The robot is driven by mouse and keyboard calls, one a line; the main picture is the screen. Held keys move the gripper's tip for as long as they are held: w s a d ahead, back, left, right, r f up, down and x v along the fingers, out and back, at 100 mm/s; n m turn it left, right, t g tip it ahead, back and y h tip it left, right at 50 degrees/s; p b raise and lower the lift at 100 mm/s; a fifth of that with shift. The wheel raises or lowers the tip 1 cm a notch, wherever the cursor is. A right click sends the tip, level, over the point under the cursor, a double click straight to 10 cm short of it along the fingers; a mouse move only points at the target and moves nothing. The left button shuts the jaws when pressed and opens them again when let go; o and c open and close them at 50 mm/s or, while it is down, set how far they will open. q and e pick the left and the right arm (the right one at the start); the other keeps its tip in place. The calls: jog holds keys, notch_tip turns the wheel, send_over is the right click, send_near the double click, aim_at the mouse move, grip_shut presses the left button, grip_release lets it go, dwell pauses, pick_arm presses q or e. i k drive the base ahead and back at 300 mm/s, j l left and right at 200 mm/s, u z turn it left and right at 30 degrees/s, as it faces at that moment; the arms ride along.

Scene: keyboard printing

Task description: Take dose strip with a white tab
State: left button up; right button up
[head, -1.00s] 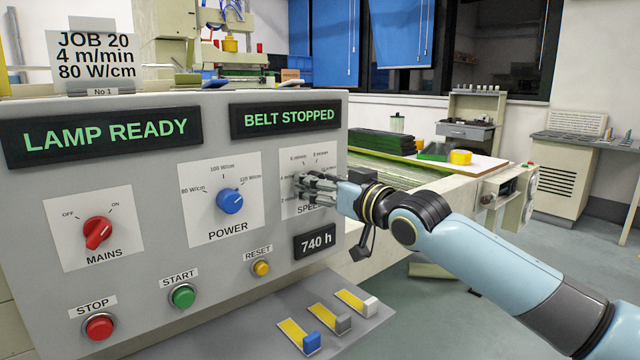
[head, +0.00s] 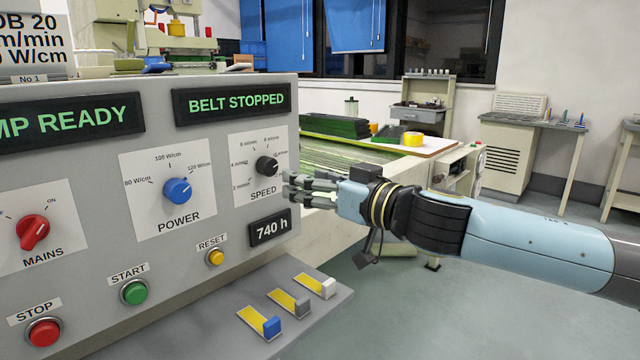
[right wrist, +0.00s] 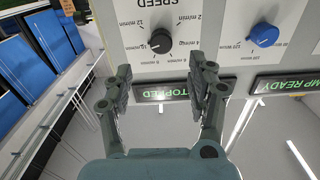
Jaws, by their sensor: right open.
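Three yellow dose strips lie side by side on a grey ledge (head: 215,338) below the control panel in the head view. The dose strip with a white tab (head: 315,285) is the farthest right. The strip with a grey tab (head: 289,303) is in the middle, and the strip with a blue tab (head: 259,323) is at the left. My right gripper (head: 290,188) is open and empty, beside the panel's right part just below the black SPEED knob (head: 267,166). In the right wrist view its fingers (right wrist: 158,85) are apart, with the knob beyond them. My left gripper is not in view.
The grey control panel (head: 100,185) stands upright above the ledge, with a blue POWER knob (head: 178,190), a red MAINS knob (head: 33,231) and push buttons. BELT STOPPED shows on a display (head: 235,102). Floor is clear to the right of the ledge.

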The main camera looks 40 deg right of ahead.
aim_at(325, 290)
jog(key=z, duration=1.3)
jog(key=i+j+u, duration=0.15)
jog(key=u, duration=0.2)
jog(key=i+j+u, duration=0.2)
jog(key=u, duration=0.15)
